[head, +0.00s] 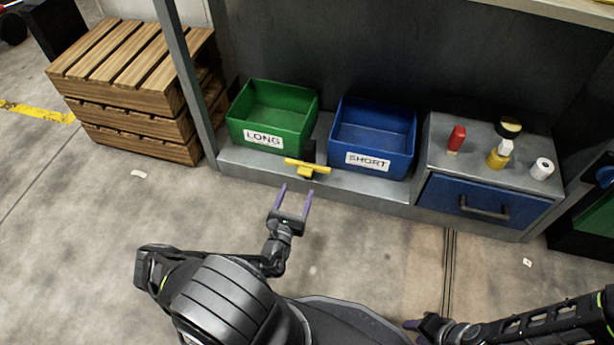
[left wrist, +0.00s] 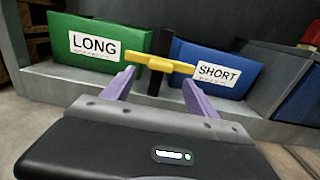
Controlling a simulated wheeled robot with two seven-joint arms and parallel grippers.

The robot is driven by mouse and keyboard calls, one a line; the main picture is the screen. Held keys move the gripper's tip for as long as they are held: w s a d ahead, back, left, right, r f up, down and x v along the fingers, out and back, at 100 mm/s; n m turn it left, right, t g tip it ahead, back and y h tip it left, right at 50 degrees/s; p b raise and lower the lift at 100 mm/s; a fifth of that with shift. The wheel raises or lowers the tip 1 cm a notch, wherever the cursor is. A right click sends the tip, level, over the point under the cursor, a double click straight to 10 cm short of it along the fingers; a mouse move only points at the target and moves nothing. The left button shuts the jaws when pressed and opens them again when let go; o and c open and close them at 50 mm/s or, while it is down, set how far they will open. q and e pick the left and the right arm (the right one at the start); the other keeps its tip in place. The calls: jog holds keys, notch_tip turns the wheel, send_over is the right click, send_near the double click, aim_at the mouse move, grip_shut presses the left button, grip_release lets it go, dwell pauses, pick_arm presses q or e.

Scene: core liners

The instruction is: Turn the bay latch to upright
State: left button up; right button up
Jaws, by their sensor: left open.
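The bay latch (head: 306,167) is a yellow bar on a dark post between the green and blue bins. It lies close to horizontal, and it also shows in the left wrist view (left wrist: 160,65). My left gripper (head: 295,188) is open, with its purple fingers pointing at the latch from in front. In the left wrist view the latch appears between and just beyond the fingertips (left wrist: 158,75). No contact can be made out. My right gripper (head: 418,326) is low in the head view near the bottom edge, far from the latch, and its fingers are too small to judge.
A green LONG bin (head: 272,115) and a blue SHORT bin (head: 371,137) flank the latch on a grey shelf (head: 240,158). A drawer cabinet (head: 480,205) with a red item, a yellow-and-white bottle and a white roll stands right. Wooden pallets (head: 130,85) are left.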

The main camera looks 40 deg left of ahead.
aim_at(303, 175)
pick_arm(q)
jog(key=shift+w, duration=0.1)
jog(key=b+x, duration=0.3)
jog(key=x, duration=0.4)
jog(key=shift+w+a, duration=0.1)
jog(key=shift+w, duration=0.2)
grip_shut()
dwell(0.5)
